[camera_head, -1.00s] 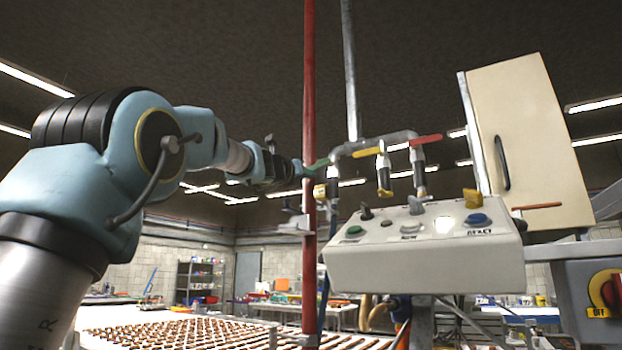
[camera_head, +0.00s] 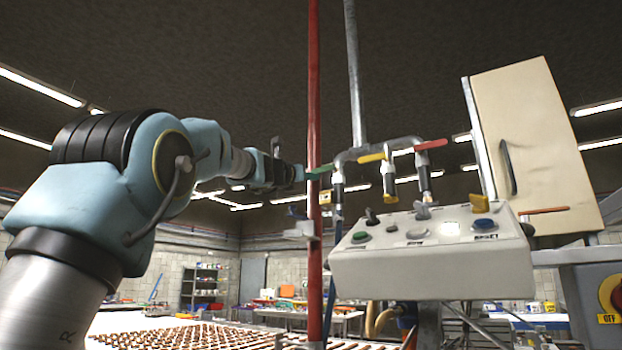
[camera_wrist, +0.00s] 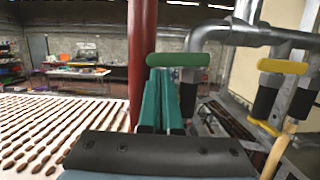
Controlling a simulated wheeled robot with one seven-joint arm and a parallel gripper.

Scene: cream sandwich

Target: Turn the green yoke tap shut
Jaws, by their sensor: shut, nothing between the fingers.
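The green tap handle (camera_head: 321,170) is the leftmost of three on the grey pipe manifold. In the wrist view the green handle (camera_wrist: 178,60) lies roughly crosswise at the top of its black-sleeved valve. My gripper (camera_head: 300,173) is just left of it, reaching in from the left past the red post. In the wrist view my gripper's teal fingers (camera_wrist: 160,76) are together, with nothing between them. Their tips meet the left part of the handle in the picture; I cannot tell whether they touch it.
A red vertical post (camera_head: 314,90) stands close beside the gripper. A yellow handle (camera_head: 371,158) and a red handle (camera_head: 431,144) are to the right. A button box (camera_head: 430,265) sits below, and a cream cabinet (camera_head: 530,150) is at the right. A conveyor (camera_wrist: 50,125) carries rows of brown pieces.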

